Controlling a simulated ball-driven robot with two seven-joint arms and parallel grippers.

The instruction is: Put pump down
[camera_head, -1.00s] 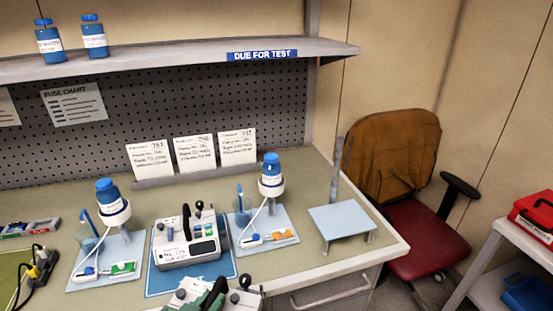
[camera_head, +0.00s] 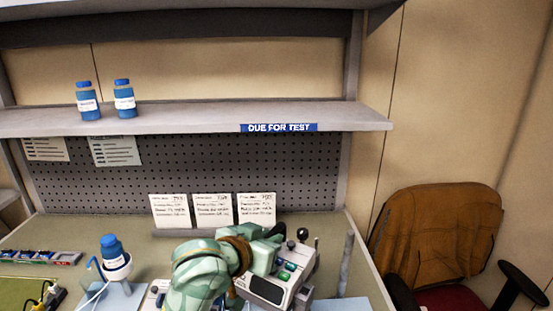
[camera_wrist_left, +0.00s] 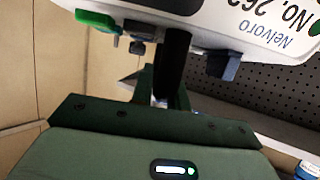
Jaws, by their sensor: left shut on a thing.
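My left gripper (camera_head: 272,238) is shut on a white pump (camera_head: 284,280), holding it tilted above the bench's right part. In the left wrist view, my gripper (camera_wrist_left: 172,80) closes around a dark bar of the pump (camera_wrist_left: 255,22), whose label reads Nelvoro and a number starting 26. My left arm hides much of the bench behind it. A shelf (camera_head: 190,119) with a blue DUE FOR TEST label (camera_head: 279,127) runs above, higher than the pump. My right gripper is not in view.
Two blue bottles (camera_head: 106,100) stand on the shelf's left part; its right part is bare. Three white cards (camera_head: 213,211) lean at the bench's back. A blue-capped bottle on a stand (camera_head: 115,258) is left of my arm. A brown-backed chair (camera_head: 437,240) stands right.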

